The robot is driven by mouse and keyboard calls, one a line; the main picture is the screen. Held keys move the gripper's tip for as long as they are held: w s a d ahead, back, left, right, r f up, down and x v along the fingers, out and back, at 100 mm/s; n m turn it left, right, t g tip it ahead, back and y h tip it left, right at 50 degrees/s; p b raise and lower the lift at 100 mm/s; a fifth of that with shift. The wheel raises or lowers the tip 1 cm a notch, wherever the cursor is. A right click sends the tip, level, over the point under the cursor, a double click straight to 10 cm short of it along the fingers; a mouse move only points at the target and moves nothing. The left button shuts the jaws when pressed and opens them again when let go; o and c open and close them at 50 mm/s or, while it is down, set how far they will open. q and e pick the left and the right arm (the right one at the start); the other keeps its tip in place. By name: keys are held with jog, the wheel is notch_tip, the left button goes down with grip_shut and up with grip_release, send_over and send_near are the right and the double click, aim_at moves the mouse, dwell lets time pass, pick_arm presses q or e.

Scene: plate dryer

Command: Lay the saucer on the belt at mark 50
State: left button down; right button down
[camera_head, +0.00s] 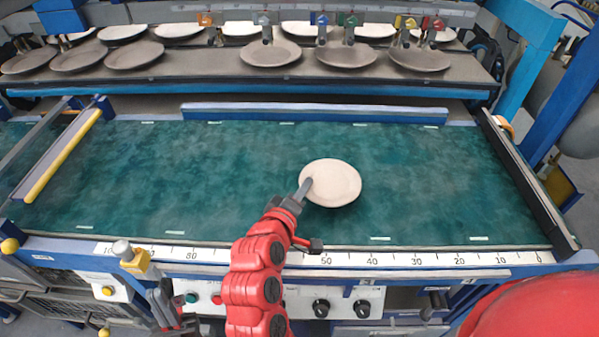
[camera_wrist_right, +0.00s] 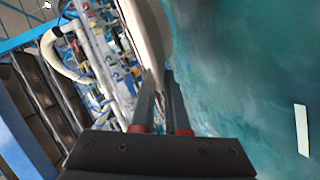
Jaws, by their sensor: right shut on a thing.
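The cream saucer (camera_head: 335,180) is over the green belt (camera_head: 230,175), roughly in line with the 50 on the ruler (camera_head: 400,260) at the belt's front edge. My right gripper (camera_head: 306,187) is shut on the saucer's left front rim. In the right wrist view the saucer (camera_wrist_right: 152,35) shows nearly edge-on between the fingertips (camera_wrist_right: 157,75). I cannot tell whether its underside touches the belt. My left gripper (camera_head: 162,297) is low at the left, in front of the machine's front edge; its jaw opening is unclear.
A rack (camera_head: 200,70) at the back carries several grey and cream plates. A yellow-edged bar (camera_head: 62,155) crosses the belt's left end and a dark rail (camera_head: 525,178) its right end. The belt around the saucer is clear. Knobs (camera_head: 321,308) sit on the front panel.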

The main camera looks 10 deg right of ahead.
jog(key=w, duration=0.3)
jog(key=w+d, duration=0.1)
jog(key=w, duration=0.3)
jog(key=w+d+f, duration=0.1)
jog(key=w, duration=0.2)
jog(key=shift+w+d+f, duration=0.1)
jog(key=shift+w+d, duration=0.1)
jog(key=shift+w, duration=0.15)
jog(key=shift+f, duration=1.65)
jog(key=c, duration=1.2)
grip_release()
jog(key=shift+f, duration=0.15)
jog(key=shift+r, duration=0.2)
jog(key=v, duration=1.2)
jog(key=shift+a+f, duration=0.1)
